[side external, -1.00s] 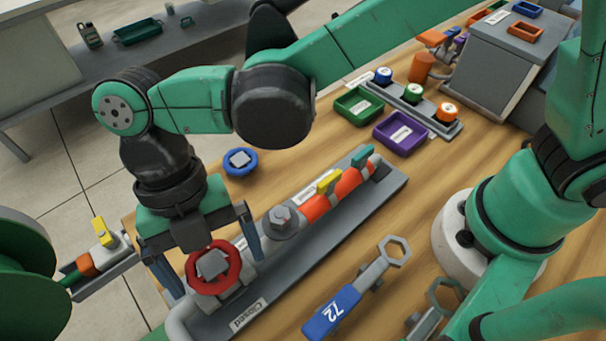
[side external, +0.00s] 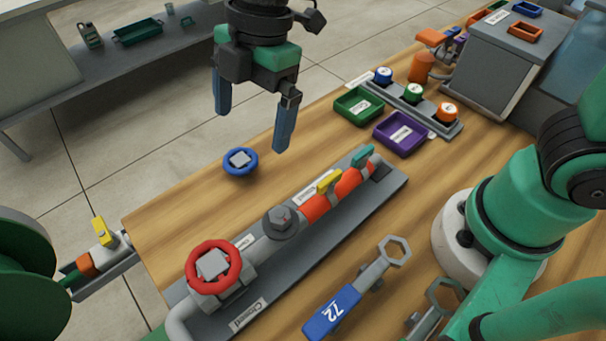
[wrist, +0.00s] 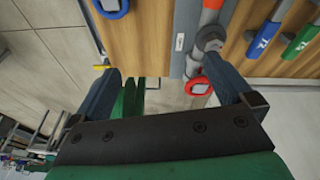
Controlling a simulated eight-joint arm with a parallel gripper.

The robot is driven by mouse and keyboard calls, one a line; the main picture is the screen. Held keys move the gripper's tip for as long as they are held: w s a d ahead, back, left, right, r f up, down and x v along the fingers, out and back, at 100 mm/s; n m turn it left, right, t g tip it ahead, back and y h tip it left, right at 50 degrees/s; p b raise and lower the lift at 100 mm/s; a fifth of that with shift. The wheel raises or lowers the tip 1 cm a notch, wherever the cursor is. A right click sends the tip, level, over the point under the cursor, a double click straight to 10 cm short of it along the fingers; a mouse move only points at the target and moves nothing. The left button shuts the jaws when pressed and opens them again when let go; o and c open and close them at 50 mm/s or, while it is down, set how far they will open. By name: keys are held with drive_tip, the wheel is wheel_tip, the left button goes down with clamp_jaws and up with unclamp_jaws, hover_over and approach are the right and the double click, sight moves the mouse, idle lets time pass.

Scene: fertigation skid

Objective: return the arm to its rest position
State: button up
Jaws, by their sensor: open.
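My gripper (side external: 252,122) is open and empty, raised above the back edge of the wooden bench (side external: 165,225), fingers pointing down. Its two blue fingers also show in the wrist view (wrist: 165,90). The red handwheel (side external: 213,268) sits on the pipe at the front left of the grey skid, apart from the gripper. The blue handwheel (side external: 240,161) lies on the bench below and slightly left of the fingers. In the wrist view the red wheel (wrist: 199,86) shows beside the right finger.
The pipe carries a yellow valve handle (side external: 328,183) and a teal one (side external: 363,155). A blue wrench marked 72 (side external: 332,312) lies in front. Green (side external: 358,106) and purple (side external: 400,134) trays stand at the back right. A green reel (side external: 25,270) is at the left. Air around the gripper looks clear.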

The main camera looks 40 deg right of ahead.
drive_tip(key=d+f+m+t+h, duration=0.1)
drive_tip(key=d+m+t, duration=0.6)
drive_tip(key=d+m, duration=1)
drive_tip(key=m+h, duration=0.1)
drive_tip(key=m, duration=0.2)
drive_tip(key=shift+s+d+f+h, duration=0.15)
drive_tip(key=shift+s+d+h, duration=0.2)
drive_tip(key=shift+h, duration=0.05)
